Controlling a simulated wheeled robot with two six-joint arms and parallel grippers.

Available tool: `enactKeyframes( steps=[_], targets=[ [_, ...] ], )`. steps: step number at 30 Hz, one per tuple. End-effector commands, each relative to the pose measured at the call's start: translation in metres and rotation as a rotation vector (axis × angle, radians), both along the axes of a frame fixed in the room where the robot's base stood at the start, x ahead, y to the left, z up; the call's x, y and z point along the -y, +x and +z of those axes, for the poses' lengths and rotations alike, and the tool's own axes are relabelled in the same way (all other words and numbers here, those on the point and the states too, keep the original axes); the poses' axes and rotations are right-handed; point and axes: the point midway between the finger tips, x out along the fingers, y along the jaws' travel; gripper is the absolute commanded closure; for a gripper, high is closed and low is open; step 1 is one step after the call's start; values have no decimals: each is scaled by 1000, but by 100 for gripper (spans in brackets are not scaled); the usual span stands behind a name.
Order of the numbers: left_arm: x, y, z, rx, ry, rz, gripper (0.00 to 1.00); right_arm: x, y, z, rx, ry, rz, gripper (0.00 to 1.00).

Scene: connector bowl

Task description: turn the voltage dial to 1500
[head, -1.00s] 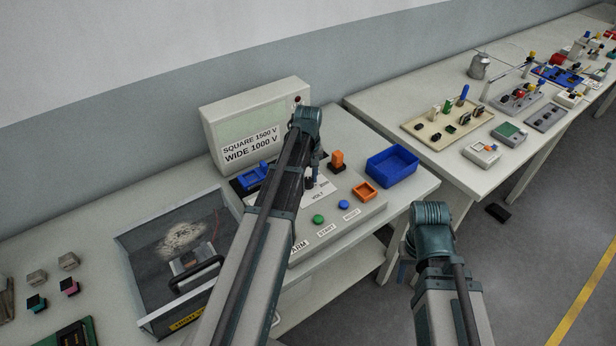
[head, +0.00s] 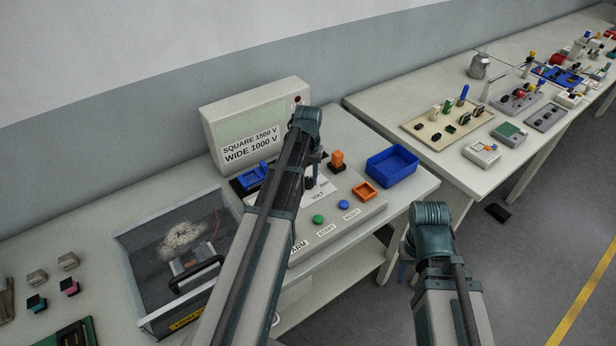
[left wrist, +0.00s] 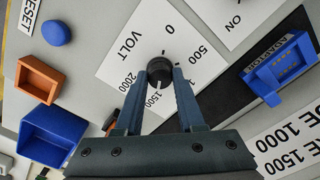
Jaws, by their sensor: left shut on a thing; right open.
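The voltage dial is a black round knob (left wrist: 159,72) on a white VOLT plate (left wrist: 125,50) printed with 0, 500, 1500 and 2000. My left gripper (left wrist: 160,76) is shut on the knob, one finger on each side. A pale pointer line on the knob points down in the left wrist view, towards the 1500 label. In the head view my left arm and gripper (head: 313,172) cover most of the dial. My right gripper (head: 402,271) is open, low in front of the bench, and mostly hidden by its own wrist.
A blue bin (head: 392,166) stands to the right. A sign (head: 250,146) reads SQUARE 1500 V, WIDE 1000 V. A clear-lidded box (head: 150,245) is left.

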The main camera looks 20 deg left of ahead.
Motion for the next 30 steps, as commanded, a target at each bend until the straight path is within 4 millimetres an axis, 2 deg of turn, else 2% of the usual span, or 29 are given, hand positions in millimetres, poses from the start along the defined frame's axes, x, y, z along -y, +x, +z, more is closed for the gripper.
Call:
enactKeyframes(
  steps=[9, 10, 14, 15, 25, 30],
  targets=[
    [0, 0, 0, -1, 0, 0, 100, 0, 0, 0, 0, 0, 0, 50],
    [0, 0, 0, -1, 0, 0, 58, 0, 0, 0, 0, 0, 0, 50],
    [0, 0, 0, -1, 0, 0, 35, 0, 0, 0, 0, 0, 0, 50],
    [0, 0, 0, -1, 0, 0, 32, 0, 0, 0, 0, 0, 0, 50],
    [0, 0, 1, 0, 0, 1, 32, 0, 0, 1, 0, 0, 0, 50],
    [0, 0, 10, 0, 0, 1, 32, 0, 0, 10, 0, 0, 0, 50]
  ],
)
